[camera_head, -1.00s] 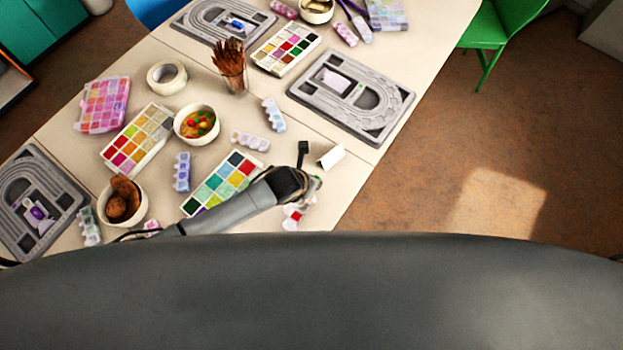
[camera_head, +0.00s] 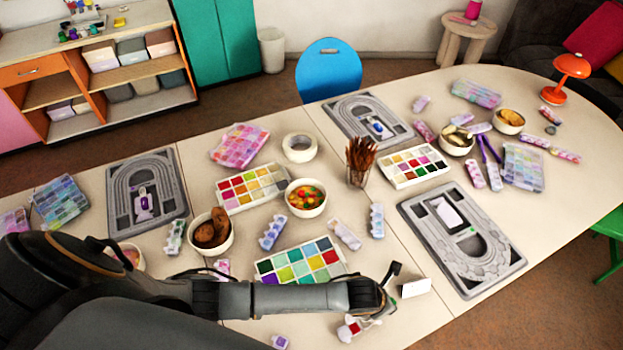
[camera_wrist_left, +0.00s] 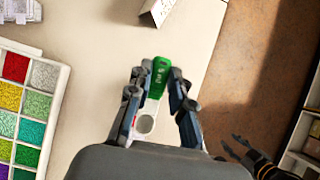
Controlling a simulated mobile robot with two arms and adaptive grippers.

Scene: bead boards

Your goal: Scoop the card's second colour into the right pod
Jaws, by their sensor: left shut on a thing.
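My left gripper (camera_wrist_left: 158,100) is shut on a green-handled thing (camera_wrist_left: 160,76) that looks like a scoop, with a pale round part below it. It is above the table's front edge in the head view (camera_head: 372,308). A folded white card (camera_head: 416,288) stands just right of it; its printed face is hidden. The nearest bead tray (camera_head: 300,262), with many colours, lies behind my left forearm and left of the gripper in the wrist view (camera_wrist_left: 30,100). Dark fingers, seemingly my right gripper (camera_wrist_left: 232,146), spread over the floor. I cannot tell which thing is the right pod.
Grey bead boards (camera_head: 500,268) lie at right, back and left (camera_head: 118,205). A bowl of coloured beads (camera_head: 305,210), a bowl of brown lumps (camera_head: 226,246), a brush cup (camera_head: 357,178) and small clear pods (camera_head: 377,220) crowd the table. A small red-and-white thing (camera_head: 346,330) lies near my gripper.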

